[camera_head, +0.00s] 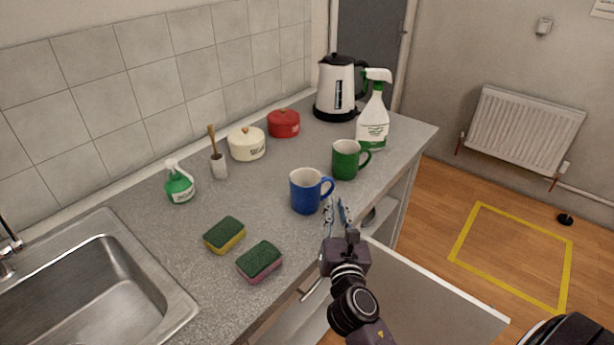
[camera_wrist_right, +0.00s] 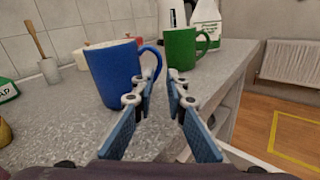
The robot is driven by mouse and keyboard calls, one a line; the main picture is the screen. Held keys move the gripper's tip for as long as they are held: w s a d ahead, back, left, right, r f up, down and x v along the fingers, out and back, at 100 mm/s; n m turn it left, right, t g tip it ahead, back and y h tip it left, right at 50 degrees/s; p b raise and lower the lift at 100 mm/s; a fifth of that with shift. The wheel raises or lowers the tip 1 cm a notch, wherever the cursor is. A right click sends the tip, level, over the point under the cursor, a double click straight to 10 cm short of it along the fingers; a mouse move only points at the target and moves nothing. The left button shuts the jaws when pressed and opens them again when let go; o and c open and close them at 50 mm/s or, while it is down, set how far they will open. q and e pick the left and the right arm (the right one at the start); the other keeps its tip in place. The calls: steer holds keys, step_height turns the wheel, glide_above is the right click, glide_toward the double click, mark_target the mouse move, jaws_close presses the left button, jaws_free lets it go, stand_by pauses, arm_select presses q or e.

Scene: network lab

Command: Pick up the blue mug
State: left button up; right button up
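The blue mug (camera_head: 305,191) stands upright on the grey counter, its handle pointing right. In the right wrist view the blue mug (camera_wrist_right: 112,76) is close ahead, left of centre. My right gripper (camera_head: 337,206) is at the counter's front edge, just right of the mug by its handle. In the wrist view my right gripper (camera_wrist_right: 160,88) has its fingers apart with nothing held between them. The left finger overlaps the handle's lower part in the picture; I cannot tell whether they touch. My left gripper is not in view.
A green mug (camera_head: 346,160) stands behind the blue one, with a spray bottle (camera_head: 372,125) and kettle (camera_head: 335,88) farther back. Two sponges (camera_head: 225,235) (camera_head: 260,261) lie nearer the sink (camera_head: 85,290). An open cabinet door (camera_head: 430,300) is below the counter.

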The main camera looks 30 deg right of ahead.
mark_target(332, 187)
steer(key=shift+w+d+r, duration=0.15)
steer(key=shift+w+r, duration=0.25)
steer(key=shift+w, duration=0.05)
steer(key=x, duration=0.2)
steer(key=p+x, duration=0.1)
steer(key=x, duration=0.2)
steer(key=shift+w+f, duration=0.1)
steer(key=shift+f, duration=0.15)
steer(key=shift+r, duration=0.1)
jaws_close()
steer(key=shift+r, duration=0.15)
